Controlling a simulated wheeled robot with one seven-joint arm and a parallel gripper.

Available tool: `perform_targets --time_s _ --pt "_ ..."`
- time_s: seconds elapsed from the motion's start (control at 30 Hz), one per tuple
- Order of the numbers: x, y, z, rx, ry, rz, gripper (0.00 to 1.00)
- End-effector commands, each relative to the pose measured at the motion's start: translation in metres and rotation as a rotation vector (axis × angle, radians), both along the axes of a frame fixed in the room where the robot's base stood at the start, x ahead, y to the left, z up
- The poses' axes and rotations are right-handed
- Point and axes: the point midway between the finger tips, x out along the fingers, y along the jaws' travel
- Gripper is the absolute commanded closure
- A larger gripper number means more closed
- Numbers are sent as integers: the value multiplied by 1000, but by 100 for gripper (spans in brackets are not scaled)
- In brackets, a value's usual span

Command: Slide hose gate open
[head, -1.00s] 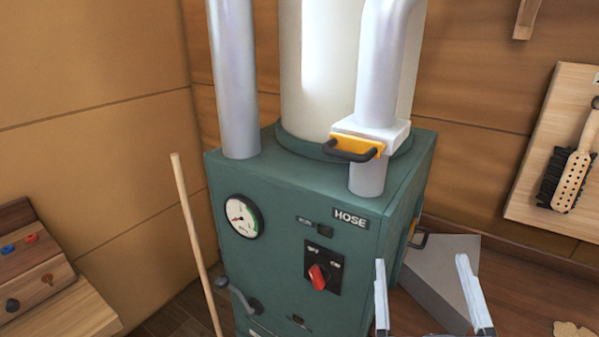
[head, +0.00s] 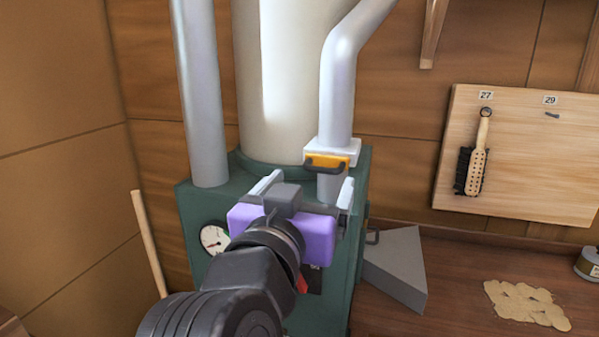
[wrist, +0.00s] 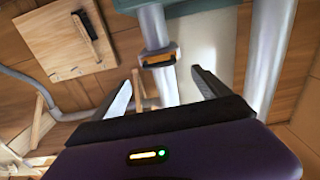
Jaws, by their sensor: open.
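The hose gate (head: 342,147) is a white block on the grey hose pipe, with a yellow slide plate (head: 318,158) and a dark handle (head: 326,163) at its front. It sits above the green machine cabinet (head: 205,201). My gripper (head: 306,187) is open and empty, in front of and a little below the gate in the head view, apart from it. In the wrist view the yellow plate and handle (wrist: 159,60) appear beyond and between the spread fingers (wrist: 165,88). My arm hides much of the cabinet front, including the HOSE label.
A large cream cylinder (head: 290,80) and a second grey pipe (head: 201,90) stand on the cabinet. A wooden stick (head: 148,240) leans at left. A brush (head: 472,165) hangs on a board at right. A grey wedge-shaped block (head: 397,265) sits right of the cabinet.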

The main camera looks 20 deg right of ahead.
Motion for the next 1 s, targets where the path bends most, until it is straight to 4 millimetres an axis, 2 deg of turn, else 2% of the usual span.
perform_targets --time_s 0.17,0.6,0.97,1.0 --pt "9 -9 -3 18 6 -7 14" --pt "57 -43 -3 16 5 -4 14" --pt "63 -46 -4 17 4 -1 14" --pt "63 -46 -4 17 4 -1 17"
